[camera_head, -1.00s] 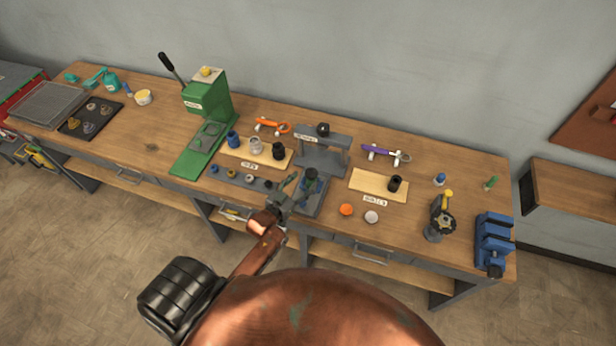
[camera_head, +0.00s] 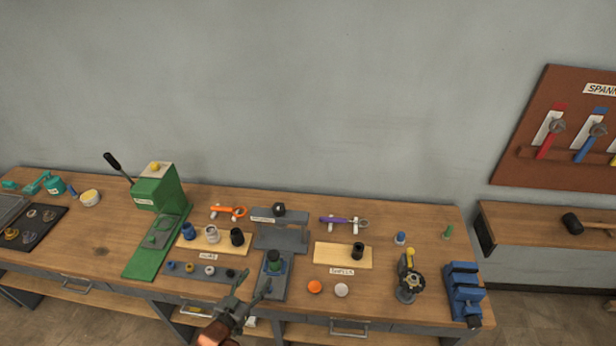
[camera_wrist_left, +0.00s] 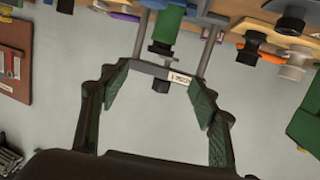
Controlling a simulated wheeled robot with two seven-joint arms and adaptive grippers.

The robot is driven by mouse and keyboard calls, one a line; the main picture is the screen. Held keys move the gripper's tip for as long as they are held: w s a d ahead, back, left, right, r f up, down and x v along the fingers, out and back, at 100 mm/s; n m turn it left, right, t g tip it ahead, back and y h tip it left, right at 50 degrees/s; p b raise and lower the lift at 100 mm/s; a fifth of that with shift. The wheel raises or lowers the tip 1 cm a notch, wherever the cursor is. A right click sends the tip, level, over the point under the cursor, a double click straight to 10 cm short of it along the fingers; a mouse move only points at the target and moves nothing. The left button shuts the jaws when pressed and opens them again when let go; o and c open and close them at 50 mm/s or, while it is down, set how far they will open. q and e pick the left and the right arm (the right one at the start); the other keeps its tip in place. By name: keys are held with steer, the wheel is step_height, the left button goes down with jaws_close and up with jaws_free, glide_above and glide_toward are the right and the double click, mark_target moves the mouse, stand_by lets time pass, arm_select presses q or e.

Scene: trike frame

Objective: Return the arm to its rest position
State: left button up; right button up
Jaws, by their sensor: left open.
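My left gripper (camera_head: 252,294) is at the front edge of the workbench in the head view, with its copper-coloured wrist below it. It is open and empty. In the left wrist view its two green-padded fingers (camera_wrist_left: 160,100) stand wide apart. Between and beyond them, the grey press-like stand (camera_wrist_left: 175,70) with a small label appears upside down, apart from the fingers. In the head view this grey stand (camera_head: 281,238) is at the bench's middle, with a dark green and blue part (camera_head: 274,262) at its front. My right gripper is not in view.
A green lever press (camera_head: 157,230) stands on the left of the workbench (camera_head: 425,228). A blue vise (camera_head: 463,290) is at the right end. Boards with cylindrical parts flank the grey stand. A spanner board (camera_head: 560,100) hangs at the right on the wall.

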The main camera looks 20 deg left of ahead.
arm_select(q)
steer(key=s+d+f+g+y, duration=0.15)
steer(key=s+g, duration=0.45)
steer(key=s, duration=0.6)
steer(key=s+d+f+g, duration=0.1)
steer(key=s+d+g, duration=0.1)
steer(key=s+g, duration=0.65)
steer(key=s+d+f+t+b, duration=0.15)
steer(key=f+b, duration=0.25)
steer(key=f, duration=1.5)
steer(key=s+f+b, duration=0.3)
steer(key=f+b, duration=0.1)
steer(key=f, duration=1.4)
steer(key=s+f+g+b, duration=0.1)
steer(key=s+f+b, duration=0.2)
steer(key=s+f, duration=0.7)
steer(key=s+f+m+b, duration=0.1)
steer(key=s+f+b, duration=0.3)
steer(key=s+f, duration=0.5)
step_height(320, 180, down, 6)
steer(key=shift+s+a+r+g+h, duration=0.2)
steer(key=shift+s+g+h, duration=0.15)
steer(key=shift+g, duration=0.05)
